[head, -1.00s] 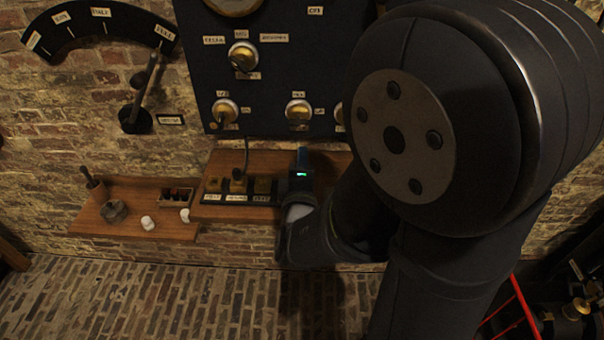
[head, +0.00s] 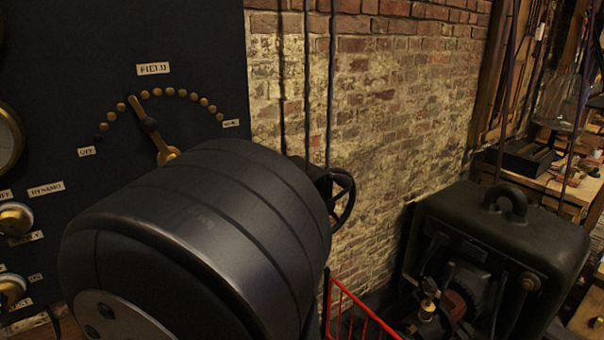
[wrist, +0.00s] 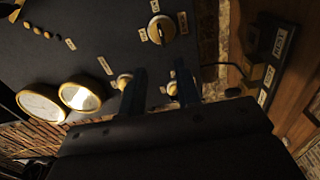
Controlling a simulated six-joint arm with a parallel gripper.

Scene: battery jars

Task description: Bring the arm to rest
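My gripper (wrist: 160,88) shows only in the wrist view, with its two dark fingers apart and nothing visible between them. Behind the fingers is the dark switch panel (wrist: 100,45). A brass knob (wrist: 160,28) is beyond them, and two smaller knobs show close behind the fingers; I cannot tell how far off they are. In the head view a thick dark part of my own arm fills the lower left, and my gripper is out of that view.
The head view shows the panel's field dial (head: 154,122), a handwheel (head: 343,198), a red railing (head: 350,305) and a dark machine (head: 505,250). A workbench (head: 550,185) stands at the far right. The wrist view shows two round gauges (wrist: 80,96) and a wooden shelf (wrist: 300,110).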

